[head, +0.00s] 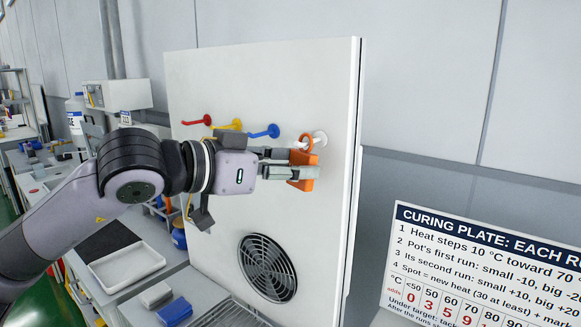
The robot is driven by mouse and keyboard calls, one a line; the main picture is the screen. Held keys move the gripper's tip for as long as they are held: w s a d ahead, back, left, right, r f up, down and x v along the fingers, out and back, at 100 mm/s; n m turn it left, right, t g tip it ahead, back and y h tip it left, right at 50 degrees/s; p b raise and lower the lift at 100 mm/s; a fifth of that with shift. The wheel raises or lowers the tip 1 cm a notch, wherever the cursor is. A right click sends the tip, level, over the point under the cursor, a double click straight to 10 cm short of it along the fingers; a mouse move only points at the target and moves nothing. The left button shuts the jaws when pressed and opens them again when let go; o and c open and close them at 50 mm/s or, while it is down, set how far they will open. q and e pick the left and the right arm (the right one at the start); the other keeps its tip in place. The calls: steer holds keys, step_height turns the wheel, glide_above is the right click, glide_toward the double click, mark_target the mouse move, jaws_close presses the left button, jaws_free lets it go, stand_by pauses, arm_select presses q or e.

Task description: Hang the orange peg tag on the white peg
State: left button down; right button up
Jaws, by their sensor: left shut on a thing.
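The orange peg tag (303,172) is in the fingers of my left gripper (300,165), which is shut on its block. The tag's ring (307,141) points up and overlaps the white peg (320,138) in the head view. I cannot tell whether the ring is around the peg or only in front of it. The white peg is the rightmost of the pegs on the upright white panel (215,80). My right gripper is not in view.
A red peg (198,121), a yellow peg (229,125) and a blue peg (265,131) stick out left of the white one. A round fan grille (267,268) is lower on the panel. A white tray (127,265) and a blue block (174,311) lie below left. A sign (480,265) stands at right.

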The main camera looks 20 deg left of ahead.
arm_select(q)
steer(key=shift+w+d, duration=0.1)
steer(key=c, duration=0.9)
jaws_free()
steer(key=shift+f, duration=0.1)
steer(key=shift+o, duration=0.2)
steer(key=v, duration=1.2)
